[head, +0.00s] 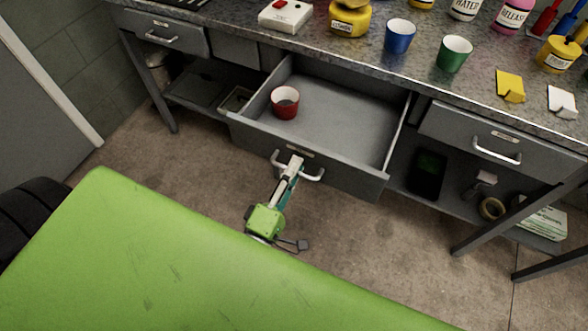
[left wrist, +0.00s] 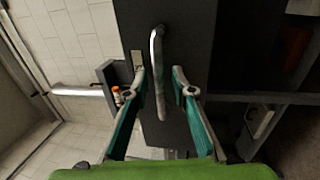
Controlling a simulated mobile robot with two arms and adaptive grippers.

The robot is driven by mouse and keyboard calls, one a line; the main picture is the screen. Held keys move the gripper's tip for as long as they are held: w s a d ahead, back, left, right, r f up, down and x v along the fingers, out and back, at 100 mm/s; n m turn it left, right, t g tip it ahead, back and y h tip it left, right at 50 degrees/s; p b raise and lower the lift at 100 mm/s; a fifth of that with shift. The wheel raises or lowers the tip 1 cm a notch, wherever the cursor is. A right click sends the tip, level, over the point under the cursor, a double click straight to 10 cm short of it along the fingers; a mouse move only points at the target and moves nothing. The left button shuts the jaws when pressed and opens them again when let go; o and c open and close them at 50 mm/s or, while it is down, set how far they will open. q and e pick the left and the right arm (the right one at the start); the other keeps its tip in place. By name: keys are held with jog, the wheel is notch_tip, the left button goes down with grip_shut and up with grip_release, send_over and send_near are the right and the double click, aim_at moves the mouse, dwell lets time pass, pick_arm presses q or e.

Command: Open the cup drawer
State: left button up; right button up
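The cup drawer (head: 340,105) is pulled out from under the bench, with a red cup (head: 285,101) standing inside toward its left. Its pale bar handle (head: 312,176) is on the grey front; the handle also shows in the left wrist view (left wrist: 156,50). My left gripper (head: 294,163) is at the handle, overlapping its middle. In the left wrist view its two fingers (left wrist: 161,82) are apart, with the handle bar in the gap between them. I cannot tell whether either finger touches the bar. My right gripper is not in view.
A blue cup (head: 399,36) and a green cup (head: 453,53) stand on the bench top (head: 345,58) among bottles and pots. Closed drawers flank the open one, left (head: 165,37) and right (head: 500,140). A lower shelf (head: 440,200) holds tape. Bare floor (head: 200,165) lies in front.

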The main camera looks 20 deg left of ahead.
pick_arm(q)
jog(key=s+f, duration=0.2)
jog(key=s, duration=0.9)
jog(key=shift+s+a, duration=0.2)
jog(key=shift+s, duration=0.2)
jog(key=shift+f, duration=0.1)
jog(key=s+f+m+g+h, duration=0.1)
jog(key=s+f+m+g, duration=0.2)
jog(key=f, duration=0.8)
jog(key=f+m+g, duration=0.4)
jog(key=f+m, duration=0.2)
jog(key=f, duration=0.4)
jog(key=s+f+m+g+h, duration=0.1)
jog(key=s+f+m+g, duration=0.2)
jog(key=f, duration=0.8)
jog(key=s+a+f+m+g+y, duration=0.1)
jog(key=s+a+f+m+g, duration=0.1)
jog(key=s+f+m+g, duration=0.2)
jog(key=s+a+f+m+g+y, duration=0.1)
jog(key=s+a+f+m+g, duration=0.2)
jog(key=s+f, duration=0.7)
jog(key=s+m+g, duration=0.1)
jog(key=s+g, duration=0.1)
jog(key=shift+s+a+y, duration=0.25)
jog(key=shift+s+y, duration=0.15)
